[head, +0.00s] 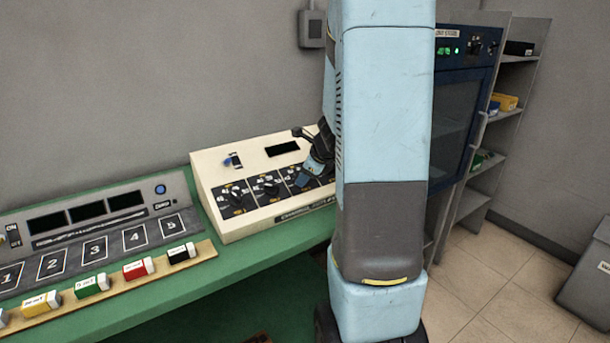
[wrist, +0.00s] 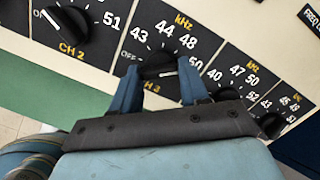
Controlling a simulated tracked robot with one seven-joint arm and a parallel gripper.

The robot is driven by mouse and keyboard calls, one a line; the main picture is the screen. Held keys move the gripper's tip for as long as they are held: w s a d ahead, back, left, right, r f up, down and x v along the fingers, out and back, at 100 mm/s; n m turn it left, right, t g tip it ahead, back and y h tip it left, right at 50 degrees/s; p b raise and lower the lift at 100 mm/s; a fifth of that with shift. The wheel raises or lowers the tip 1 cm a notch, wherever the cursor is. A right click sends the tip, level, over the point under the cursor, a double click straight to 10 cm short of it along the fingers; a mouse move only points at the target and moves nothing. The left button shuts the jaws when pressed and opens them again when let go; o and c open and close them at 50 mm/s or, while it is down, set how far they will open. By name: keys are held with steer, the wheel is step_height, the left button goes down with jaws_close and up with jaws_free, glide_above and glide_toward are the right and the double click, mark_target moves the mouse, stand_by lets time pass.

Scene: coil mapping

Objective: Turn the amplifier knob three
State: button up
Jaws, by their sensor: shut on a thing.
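The amplifier (head: 217,166) is a cream sloped console with a row of black knob panels. Knob three (wrist: 160,66) is a black knob on the panel marked CH 3, with "OFF", 43, 44, 48 and 50 around it and a yellow kHz label. My gripper (wrist: 158,88) has its two blue fingers on either side of this knob, shut on it. The knob's lower part is partly hidden by the fingers, and I cannot tell its exact setting. In the head view my gripper (head: 310,176) is at the console, and my arm hides the console's right part.
The CH 2 knob (wrist: 70,25) is left of my gripper; further knobs are close on its right. In the head view, a grey panel (head: 90,215) with numbered squares and several coloured blocks stand on the green table (head: 245,262). A blue cabinet (head: 462,110) stands behind my arm.

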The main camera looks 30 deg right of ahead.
steer(key=shift+s+m, duration=0.1)
steer(key=shift+m, duration=0.6)
steer(key=o, duration=1.1)
steer(key=shift+c, duration=0.2)
steer(key=v, duration=1.3)
steer(key=shift+s+r, duration=0.2)
steer(key=shift+r, duration=0.05)
steer(key=shift+a, duration=0.15)
